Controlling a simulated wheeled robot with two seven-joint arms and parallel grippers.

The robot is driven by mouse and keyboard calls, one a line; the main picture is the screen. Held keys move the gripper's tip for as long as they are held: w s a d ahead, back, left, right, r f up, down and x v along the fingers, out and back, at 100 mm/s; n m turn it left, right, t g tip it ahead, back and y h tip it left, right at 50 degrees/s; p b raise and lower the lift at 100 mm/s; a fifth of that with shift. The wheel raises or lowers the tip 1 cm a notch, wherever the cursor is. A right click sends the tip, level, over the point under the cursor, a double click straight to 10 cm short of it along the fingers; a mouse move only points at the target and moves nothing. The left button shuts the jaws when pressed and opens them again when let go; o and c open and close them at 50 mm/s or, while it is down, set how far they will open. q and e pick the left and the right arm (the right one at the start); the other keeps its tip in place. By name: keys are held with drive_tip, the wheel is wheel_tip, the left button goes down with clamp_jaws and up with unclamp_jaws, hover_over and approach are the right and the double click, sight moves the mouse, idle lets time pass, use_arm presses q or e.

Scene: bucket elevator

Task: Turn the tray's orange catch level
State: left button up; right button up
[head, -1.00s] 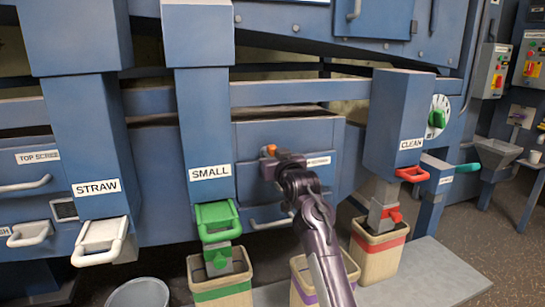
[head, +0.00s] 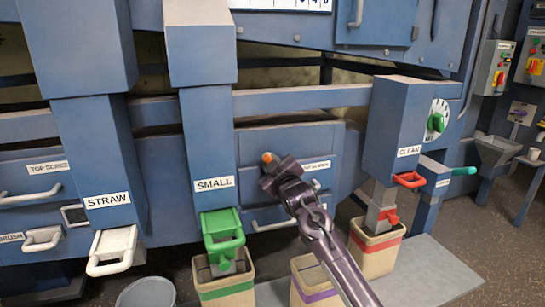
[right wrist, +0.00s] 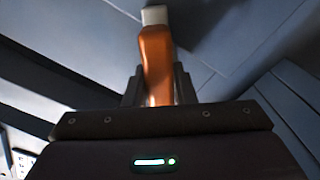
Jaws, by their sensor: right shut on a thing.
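The tray's orange catch (head: 267,157) shows as a small orange tip on the blue tray front (head: 270,138), just right of the SMALL chute. My right gripper (head: 272,171) is at the catch and covers most of it. In the right wrist view the orange catch (right wrist: 156,62) stands between the two dark fingers (right wrist: 158,88), which are shut on it. A pale piece (right wrist: 154,15) is at its far end. The catch's angle on the tray front is hard to tell because my gripper hides it. My left gripper is not in view.
The SMALL chute (head: 204,110) with its green handle (head: 222,232) stands close left of my right arm. The CLEAN chute (head: 398,120) with its red handle (head: 410,180) is to the right. Bins (head: 318,279) stand below. A grey bucket (head: 146,293) is at lower left.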

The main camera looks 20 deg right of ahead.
drive_tip(key=n+p, duration=0.1)
drive_tip(key=n, duration=0.1)
drive_tip(key=n+p, duration=0.1)
drive_tip(key=n, duration=0.2)
drive_tip(key=shift+a+f+n, duration=0.15)
drive_tip(key=shift+n, duration=0.15)
drive_tip(key=shift+f+n, duration=0.2)
drive_tip(key=shift+n, duration=1)
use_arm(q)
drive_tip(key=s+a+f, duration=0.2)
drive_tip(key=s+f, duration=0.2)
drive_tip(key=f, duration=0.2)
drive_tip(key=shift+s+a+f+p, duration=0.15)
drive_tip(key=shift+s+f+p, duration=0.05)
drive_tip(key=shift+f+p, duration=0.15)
use_arm(e)
drive_tip(key=shift+a+f+n, duration=0.1)
drive_tip(key=shift+f+n, duration=0.05)
drive_tip(key=shift+n, duration=1.05)
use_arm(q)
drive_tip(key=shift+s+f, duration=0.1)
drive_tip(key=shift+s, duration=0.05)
use_arm(e)
drive_tip(key=o, duration=0.9)
drive_tip(key=shift+o, duration=0.4)
